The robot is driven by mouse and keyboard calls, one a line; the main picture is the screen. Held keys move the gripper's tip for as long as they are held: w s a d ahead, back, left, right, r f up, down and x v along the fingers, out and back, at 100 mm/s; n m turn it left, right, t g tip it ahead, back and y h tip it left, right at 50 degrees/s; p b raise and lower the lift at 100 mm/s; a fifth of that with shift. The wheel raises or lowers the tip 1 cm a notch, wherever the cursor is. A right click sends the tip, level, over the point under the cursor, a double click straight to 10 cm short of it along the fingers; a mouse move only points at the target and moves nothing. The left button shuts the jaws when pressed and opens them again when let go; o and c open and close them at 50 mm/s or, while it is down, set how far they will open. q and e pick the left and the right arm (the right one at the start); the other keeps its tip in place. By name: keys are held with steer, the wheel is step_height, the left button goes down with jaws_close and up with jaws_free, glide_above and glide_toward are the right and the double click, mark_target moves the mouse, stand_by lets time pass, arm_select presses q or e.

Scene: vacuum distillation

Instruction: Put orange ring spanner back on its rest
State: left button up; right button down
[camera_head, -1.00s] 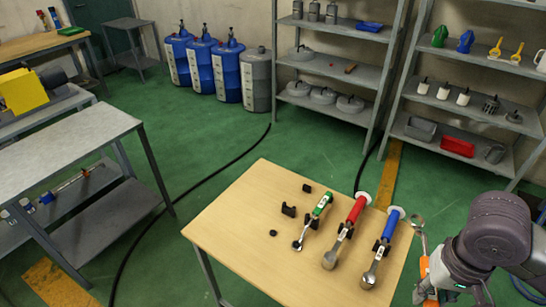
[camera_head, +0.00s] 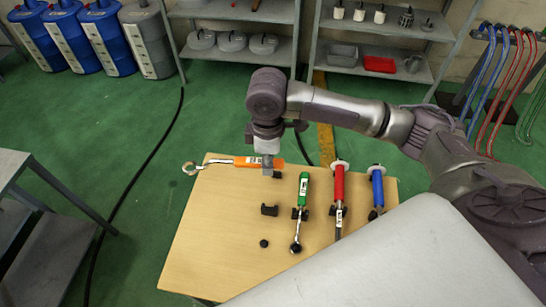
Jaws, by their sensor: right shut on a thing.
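The orange ring spanner (camera_head: 236,162) lies roughly level across the back left of the wooden table. Its orange handle is at the right and its metal ring end points left, past the table's back left corner. My right gripper (camera_head: 268,164) points down and is shut on the handle near its right end. The fingertips are small and partly hidden. A black rest piece (camera_head: 269,210) stands empty on the table in front of the spanner, and a small round black piece (camera_head: 264,243) is nearer. I cannot tell whether the spanner touches anything below. My left gripper is not in view.
The table's left part is clear. Shelves (camera_head: 385,75) and blue drums (camera_head: 75,40) stand behind.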

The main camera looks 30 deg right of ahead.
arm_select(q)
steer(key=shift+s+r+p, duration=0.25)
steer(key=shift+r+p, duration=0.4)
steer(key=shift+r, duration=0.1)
arm_select(e)
steer(key=w+d+f+n, duration=0.2)
steer(key=f+n, duration=0.3)
steer(key=n, duration=0.3)
steer(key=w+d+f+n, duration=0.3)
steer(key=f+n, duration=0.1)
steer(key=n, duration=0.4)
steer(key=shift+w+f+n, duration=0.35)
steer(key=shift+f+n, duration=0.05)
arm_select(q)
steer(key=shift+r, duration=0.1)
arm_select(e)
steer(key=shift+w+d+f+b, duration=0.1)
steer(key=shift+f+b, duration=0.75)
steer(key=shift+f, duration=0.7)
steer(key=shift+w+f+b, duration=0.1)
steer(key=shift+f+b, duration=0.7)
steer(key=shift+f, duration=0.7)
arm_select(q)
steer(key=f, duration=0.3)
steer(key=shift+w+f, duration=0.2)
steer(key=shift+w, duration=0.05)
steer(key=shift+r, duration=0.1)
